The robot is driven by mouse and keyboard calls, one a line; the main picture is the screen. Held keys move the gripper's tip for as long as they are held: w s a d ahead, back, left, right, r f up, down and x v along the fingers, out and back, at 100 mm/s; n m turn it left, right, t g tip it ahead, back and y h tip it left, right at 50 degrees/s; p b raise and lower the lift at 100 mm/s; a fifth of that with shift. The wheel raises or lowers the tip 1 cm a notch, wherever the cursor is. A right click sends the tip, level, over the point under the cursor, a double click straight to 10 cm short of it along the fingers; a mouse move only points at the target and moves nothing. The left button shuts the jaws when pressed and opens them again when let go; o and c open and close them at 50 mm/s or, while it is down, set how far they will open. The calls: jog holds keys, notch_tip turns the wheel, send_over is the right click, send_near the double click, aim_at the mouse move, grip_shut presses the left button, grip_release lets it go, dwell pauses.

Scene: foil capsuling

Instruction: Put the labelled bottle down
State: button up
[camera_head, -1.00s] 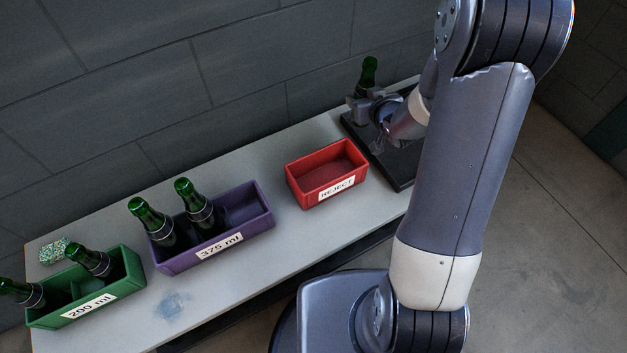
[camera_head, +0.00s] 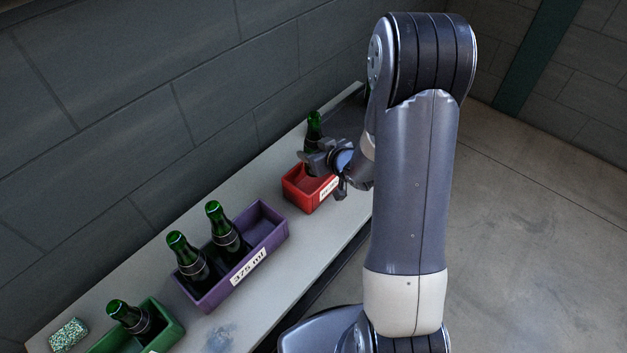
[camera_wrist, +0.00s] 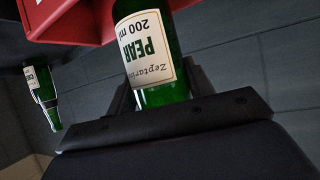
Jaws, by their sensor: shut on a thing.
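A green glass bottle (camera_head: 314,128) is held upright in my gripper (camera_head: 318,158), beside or above the red REJECT crate in the head view. The wrist view shows the bottle (camera_wrist: 150,48) large and upside down, with a cream label reading "PEAR 200 ml". My gripper (camera_wrist: 165,108) is shut around the bottle. The green 200 ml crate (camera_head: 172,334) is at the lower left, cut off by the frame; one bottle (camera_head: 130,318) shows in it. The purple 375 ml crate (camera_head: 272,247) holds two bottles on its left side; its right side is empty.
The red crate (camera_head: 294,192) is partly hidden by my gripper; its edge shows in the wrist view (camera_wrist: 62,22). Another labelled bottle (camera_wrist: 43,92) shows there at left. A speckled block (camera_head: 68,335) lies by the green crate. A wall runs behind the bench (camera_head: 150,262).

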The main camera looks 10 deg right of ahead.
jog(key=shift+f+b, duration=0.75)
jog(key=shift+f, duration=2.85)
jog(key=shift+f, duration=0.15)
jog(key=o, duration=1.1)
jog(key=shift+s+d+r, duration=0.15)
jog(key=shift+s+r, duration=0.1)
jog(key=shift+r, duration=0.1)
jog(key=p+v, duration=0.1)
jog(key=v, duration=1)
jog(key=shift+s, duration=0.15)
